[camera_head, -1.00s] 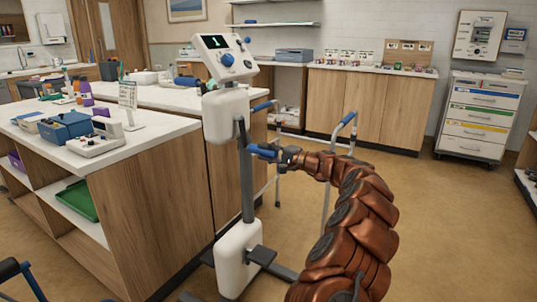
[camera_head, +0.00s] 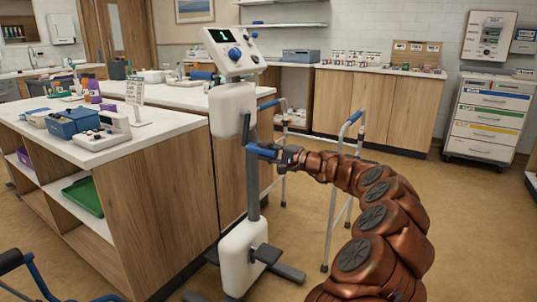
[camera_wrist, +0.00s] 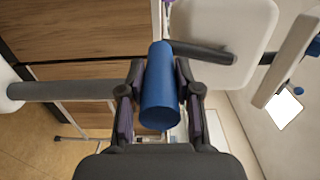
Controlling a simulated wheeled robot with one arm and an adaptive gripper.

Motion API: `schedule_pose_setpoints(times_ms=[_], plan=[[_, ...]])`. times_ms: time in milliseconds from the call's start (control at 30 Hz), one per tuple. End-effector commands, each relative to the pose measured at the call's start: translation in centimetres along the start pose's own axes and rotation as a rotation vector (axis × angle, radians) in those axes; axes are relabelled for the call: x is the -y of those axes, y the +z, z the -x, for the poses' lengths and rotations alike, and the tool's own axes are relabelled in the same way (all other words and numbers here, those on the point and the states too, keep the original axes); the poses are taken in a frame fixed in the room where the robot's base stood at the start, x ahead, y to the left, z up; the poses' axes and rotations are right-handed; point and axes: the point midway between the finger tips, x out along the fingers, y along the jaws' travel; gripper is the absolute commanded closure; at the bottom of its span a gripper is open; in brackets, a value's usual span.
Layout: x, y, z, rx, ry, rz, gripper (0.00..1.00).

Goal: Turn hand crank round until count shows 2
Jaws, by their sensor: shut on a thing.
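The hand crank is on the upper white housing (camera_head: 232,110) of a pedal-exerciser-like stand. Its dark crank arm (camera_head: 246,130) hangs down from the housing to a blue handle (camera_head: 259,150). My gripper (camera_head: 279,155) is shut on this handle. In the wrist view the blue handle (camera_wrist: 159,90) lies between the two fingers of my gripper (camera_wrist: 158,80), and the crank arm (camera_wrist: 205,52) runs right towards the white housing. The tilted console on top has a count display (camera_head: 223,36) that reads 1 in green. Part of the handle is hidden by my fingers.
A wooden counter (camera_head: 160,180) with a white top stands close on the left of the stand. A walking frame (camera_head: 333,190) stands behind my arm on the right. A drawer cart (camera_head: 488,115) is at the far right. Open floor lies between.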

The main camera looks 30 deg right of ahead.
Motion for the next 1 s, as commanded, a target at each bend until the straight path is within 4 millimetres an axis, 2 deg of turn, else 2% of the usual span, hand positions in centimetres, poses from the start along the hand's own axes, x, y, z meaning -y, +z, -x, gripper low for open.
schedule_pose_setpoints(times_ms=[33, 200, 633, 1000], plan=[[0.5, 0.8, -0.1, 0.007, -0.010, 0.000, 1.00], [1.0, 2.2, -0.1, 0.003, -0.010, 0.002, 1.00], [1.5, 2.7, 0.0, 0.002, -0.010, 0.000, 1.00], [4.2, 5.9, 0.1, 0.000, -0.010, -0.001, 1.00]])
